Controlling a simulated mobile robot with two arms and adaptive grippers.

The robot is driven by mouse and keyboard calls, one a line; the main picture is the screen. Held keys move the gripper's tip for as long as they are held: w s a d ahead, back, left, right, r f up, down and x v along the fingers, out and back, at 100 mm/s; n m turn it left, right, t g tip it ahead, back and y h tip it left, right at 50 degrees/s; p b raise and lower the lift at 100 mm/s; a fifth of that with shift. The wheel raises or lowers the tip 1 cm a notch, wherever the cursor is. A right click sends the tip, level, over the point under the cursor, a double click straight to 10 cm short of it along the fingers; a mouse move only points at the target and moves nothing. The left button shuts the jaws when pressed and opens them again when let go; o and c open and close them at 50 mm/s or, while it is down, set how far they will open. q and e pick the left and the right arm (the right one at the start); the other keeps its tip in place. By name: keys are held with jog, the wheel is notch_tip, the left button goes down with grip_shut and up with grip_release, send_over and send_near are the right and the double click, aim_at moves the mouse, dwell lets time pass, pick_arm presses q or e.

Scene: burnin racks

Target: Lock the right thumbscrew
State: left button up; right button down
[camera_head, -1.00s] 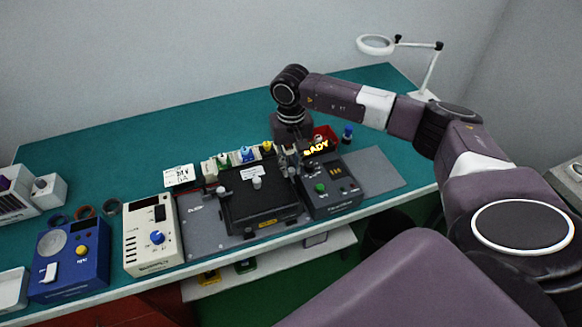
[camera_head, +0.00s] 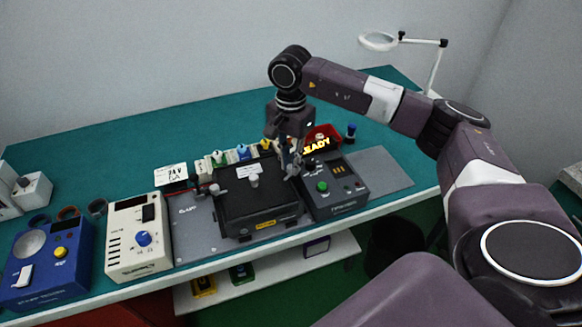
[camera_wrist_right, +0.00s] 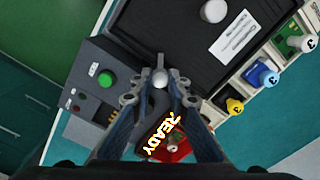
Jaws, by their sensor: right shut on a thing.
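The black fixture lid (camera_head: 235,205) lies closed, with a pale knob (camera_head: 254,181) and a white label on top. The left thumbscrew (camera_head: 216,189) is a grey knob at the fixture's left side. My right gripper (camera_head: 291,168) points down at the fixture's right side. In the right wrist view its fingertips (camera_wrist_right: 160,80) close around the round pale head of the right thumbscrew (camera_wrist_right: 160,77), at the lid's edge next to the control box. The fingers hide most of this thumbscrew in the head view. My left gripper is not in view.
The control box (camera_head: 343,191) with a green button and a lit READY display stands right of the fixture. A red bin (camera_head: 325,131) and numbered coloured plugs (camera_head: 243,152) stand behind. A cream meter (camera_head: 137,242) and a blue box (camera_head: 45,270) are left.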

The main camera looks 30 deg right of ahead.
jog(key=m+b, duration=0.1)
jog(key=m, duration=0.2)
jog(key=shift+m, duration=0.3)
jog(key=shift+m+b, duration=0.7)
jog(key=shift+m, duration=0.8)
jog(key=c, duration=1.8)
grip_release()
jog(key=shift+c, duration=0.2)
notch_tip(320, 180, up, 12)
